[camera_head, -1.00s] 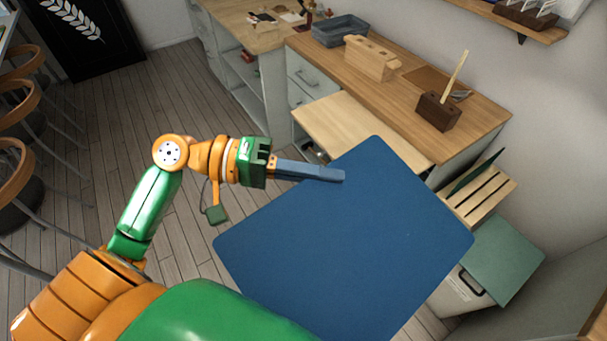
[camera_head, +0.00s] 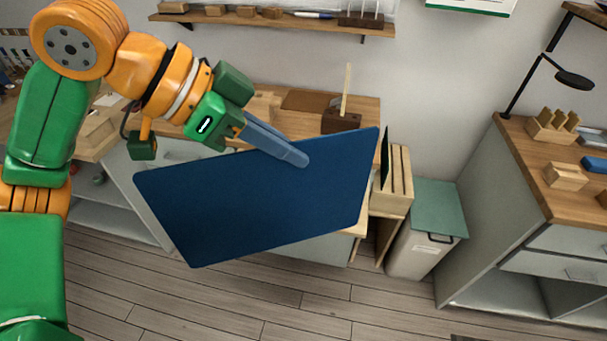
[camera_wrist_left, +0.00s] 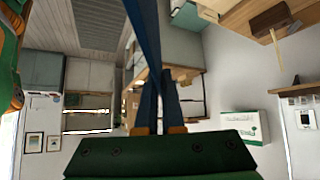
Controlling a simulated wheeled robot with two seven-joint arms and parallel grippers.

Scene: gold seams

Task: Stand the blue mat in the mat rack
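The blue mat (camera_head: 265,200) hangs in the air, tilted, its broad face toward the head camera. My left gripper (camera_head: 299,158) is shut on it near its upper edge; the finger behind the mat is hidden. In the left wrist view the mat (camera_wrist_left: 143,25) shows nearly edge-on between the fingers. The wooden mat rack (camera_head: 396,188) stands just right of the mat's right edge, beside the workbench. It has upright slats with gaps, and a dark green mat (camera_head: 384,155) stands in it. The blue mat partly covers the rack's left side in the picture. My right gripper is out of view.
A grey bin with a green lid (camera_head: 436,205) stands right of the rack. Behind the mat is the workbench with a dark wooden block (camera_head: 341,121) holding a stick. A second bench (camera_head: 535,180) stands at the right. A wall shelf (camera_head: 275,22) is above. The front floor is clear.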

